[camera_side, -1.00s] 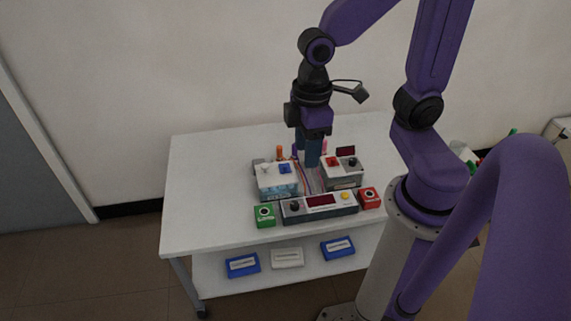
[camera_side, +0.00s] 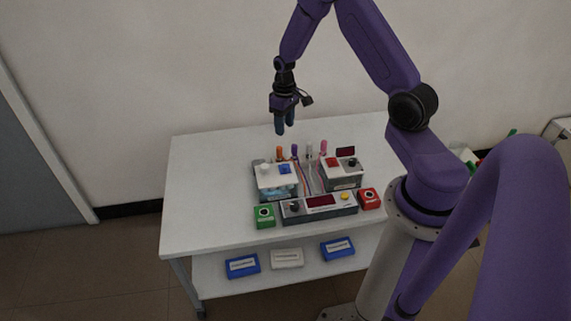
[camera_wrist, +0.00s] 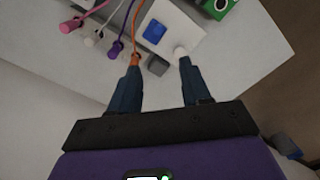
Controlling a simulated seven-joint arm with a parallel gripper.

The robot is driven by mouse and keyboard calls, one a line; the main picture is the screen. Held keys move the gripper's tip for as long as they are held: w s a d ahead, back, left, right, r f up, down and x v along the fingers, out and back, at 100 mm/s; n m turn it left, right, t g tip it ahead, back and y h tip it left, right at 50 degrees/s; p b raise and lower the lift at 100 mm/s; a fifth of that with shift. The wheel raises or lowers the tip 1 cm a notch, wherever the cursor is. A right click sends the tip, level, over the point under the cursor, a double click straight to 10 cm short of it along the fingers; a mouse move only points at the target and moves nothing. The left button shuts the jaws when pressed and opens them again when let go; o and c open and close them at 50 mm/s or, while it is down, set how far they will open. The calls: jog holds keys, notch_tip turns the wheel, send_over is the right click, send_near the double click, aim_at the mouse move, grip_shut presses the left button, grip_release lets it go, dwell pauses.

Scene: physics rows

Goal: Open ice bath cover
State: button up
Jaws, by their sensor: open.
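The ice bath (camera_side: 279,193) is a clear-sided box with bluish contents at the left of the equipment on the table. Its white cover (camera_side: 268,180) lies on top, with a white knob (camera_side: 265,168) and a blue square (camera_side: 285,169). In the wrist view the cover (camera_wrist: 174,17) is at the top centre, with the knob (camera_wrist: 181,50) near the right fingertip. My gripper (camera_side: 284,127) is open and empty, raised above and behind the bath, with fingers pointing down. In the wrist view my gripper (camera_wrist: 160,66) has its fingers spread apart.
A second box with a red button (camera_side: 333,162) stands right of the bath. A control panel (camera_side: 318,207) is in front, between a green box (camera_side: 264,216) and a red box (camera_side: 370,198). Coloured plugs and cables stand behind. The table's left side (camera_side: 205,190) is clear.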

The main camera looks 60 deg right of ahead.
aim_at(285, 166)
jog(key=f, duration=1.7)
jog(key=shift+d+f, duration=0.2)
jog(key=shift+f, duration=0.2)
